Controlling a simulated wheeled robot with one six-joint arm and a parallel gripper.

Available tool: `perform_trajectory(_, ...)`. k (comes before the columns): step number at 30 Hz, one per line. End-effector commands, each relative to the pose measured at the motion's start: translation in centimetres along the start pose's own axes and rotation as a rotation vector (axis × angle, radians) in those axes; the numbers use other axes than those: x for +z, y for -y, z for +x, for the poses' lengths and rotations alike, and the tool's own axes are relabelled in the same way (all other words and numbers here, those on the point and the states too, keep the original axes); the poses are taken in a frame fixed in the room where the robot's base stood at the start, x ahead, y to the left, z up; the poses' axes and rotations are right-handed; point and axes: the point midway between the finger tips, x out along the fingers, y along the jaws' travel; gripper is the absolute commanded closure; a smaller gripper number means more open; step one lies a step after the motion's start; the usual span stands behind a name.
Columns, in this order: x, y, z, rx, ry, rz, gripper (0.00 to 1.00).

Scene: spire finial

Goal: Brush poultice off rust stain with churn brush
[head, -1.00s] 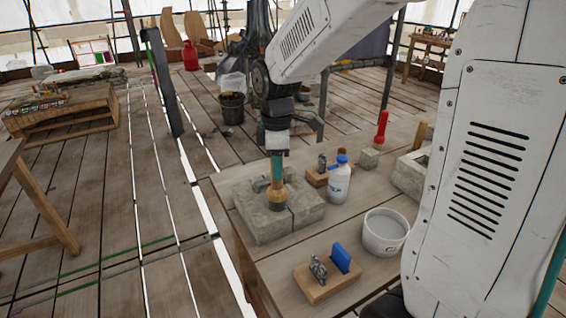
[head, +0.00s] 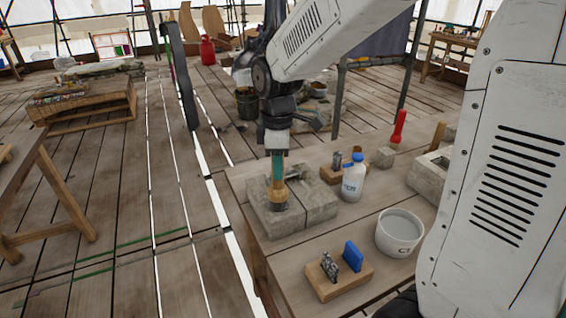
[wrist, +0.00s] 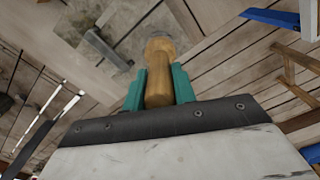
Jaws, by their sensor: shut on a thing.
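My gripper (head: 277,178) has teal fingers and is shut on the churn brush (head: 277,198), held upright with its head down at the top of a grey stone block (head: 315,207). In the wrist view the brush's wooden handle (wrist: 159,86) sits between both fingers (wrist: 158,88), with the round head beyond it over the stone (wrist: 120,20). A grey metal bar (wrist: 106,49) lies on the stone beside the brush. Whether the bristles touch the stone is unclear. I cannot make out the poultice or rust stain.
A white bottle with blue cap (head: 353,180) stands right of the block. A white tub (head: 399,233) and a wooden stand (head: 338,283) holding a blue item are nearer on the workbench (head: 300,247). A red-handled tool (head: 399,127) stands farther back.

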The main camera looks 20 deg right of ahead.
Motion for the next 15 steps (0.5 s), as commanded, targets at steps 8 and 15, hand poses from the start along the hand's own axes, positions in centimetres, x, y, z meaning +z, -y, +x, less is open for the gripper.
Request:
perform_trajectory(8, -0.4, -0.9, 0.0, 0.001, 0.000, 0.001, 1.00)
perform_trajectory(15, -0.6, -1.4, 0.1, 0.001, 0.000, 0.001, 1.00)
